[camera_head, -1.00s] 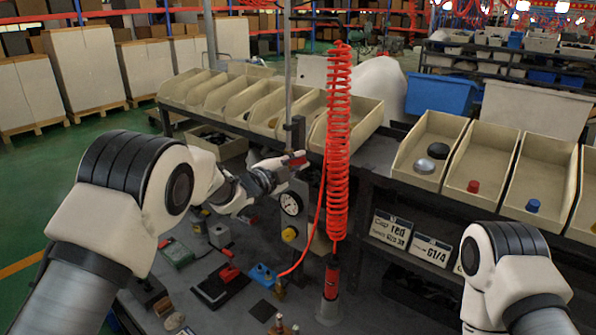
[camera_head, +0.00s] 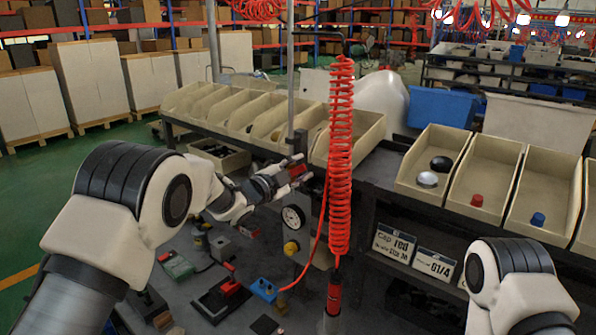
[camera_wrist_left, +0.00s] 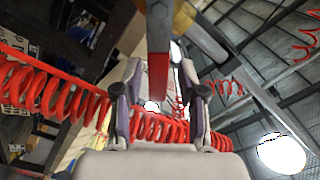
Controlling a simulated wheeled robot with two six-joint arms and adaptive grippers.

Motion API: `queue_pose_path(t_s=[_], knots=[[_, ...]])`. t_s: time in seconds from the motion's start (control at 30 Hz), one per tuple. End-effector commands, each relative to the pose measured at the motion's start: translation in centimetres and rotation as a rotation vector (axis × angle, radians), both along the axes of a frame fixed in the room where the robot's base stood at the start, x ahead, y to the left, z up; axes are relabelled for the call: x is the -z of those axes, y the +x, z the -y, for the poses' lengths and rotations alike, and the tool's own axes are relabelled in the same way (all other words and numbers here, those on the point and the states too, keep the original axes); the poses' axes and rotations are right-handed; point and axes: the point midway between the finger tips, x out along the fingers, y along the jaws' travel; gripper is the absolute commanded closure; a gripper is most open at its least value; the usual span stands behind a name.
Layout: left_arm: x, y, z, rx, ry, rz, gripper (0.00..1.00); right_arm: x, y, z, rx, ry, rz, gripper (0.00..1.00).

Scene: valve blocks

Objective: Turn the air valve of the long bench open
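The air valve's red-ended lever (camera_head: 297,171) shows by the upright pipe above the long bench, over the round gauge (camera_head: 293,217). My left gripper (camera_head: 298,170) is at the lever, its fingers spread. In the left wrist view the lever is a grey bar with a red end (camera_wrist_left: 158,75), between the two fingers of my left gripper (camera_wrist_left: 160,85). A gap shows on both sides, so the gripper is open and not clamped on it. The valve body is hidden or too small to tell. My right gripper is out of view; only part of its arm shows.
A red coiled hose (camera_head: 341,155) hangs just right of my left gripper. A yellow knob (camera_head: 291,248) sits below the gauge. Cream bins (camera_head: 432,185) line the bench's shelf. A blue connector block (camera_head: 265,289) and a red-handled tool (camera_head: 231,288) lie on the bench.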

Motion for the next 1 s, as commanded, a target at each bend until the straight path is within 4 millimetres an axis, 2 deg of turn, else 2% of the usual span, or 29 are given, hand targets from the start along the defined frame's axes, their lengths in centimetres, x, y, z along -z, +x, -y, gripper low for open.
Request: queue_pose_path(t_s=[0.27, 0.37, 0.47, 0.73, 0.9, 1.0], knots=[[0.2, -0.1, -0.1, -0.001, 0.001, -0.005, 0.56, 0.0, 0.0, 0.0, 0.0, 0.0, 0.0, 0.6], [0.2, -0.7, -0.6, -0.002, 0.0, -0.006, 0.56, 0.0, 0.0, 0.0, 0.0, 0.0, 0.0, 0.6], [0.2, -2.1, -1.6, -0.002, 0.001, -0.006, 0.56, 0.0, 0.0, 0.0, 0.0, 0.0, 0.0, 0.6], [0.3, -7.6, -5.6, -0.002, -0.001, -0.007, 0.56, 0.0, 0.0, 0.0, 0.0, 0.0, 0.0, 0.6], [0.3, -9.4, -6.8, 0.0, 0.001, -0.006, 0.56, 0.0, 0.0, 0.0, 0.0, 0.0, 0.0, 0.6], [0.3, -9.6, -6.9, 0.002, 0.001, -0.004, 0.56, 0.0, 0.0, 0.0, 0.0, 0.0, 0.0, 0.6]])
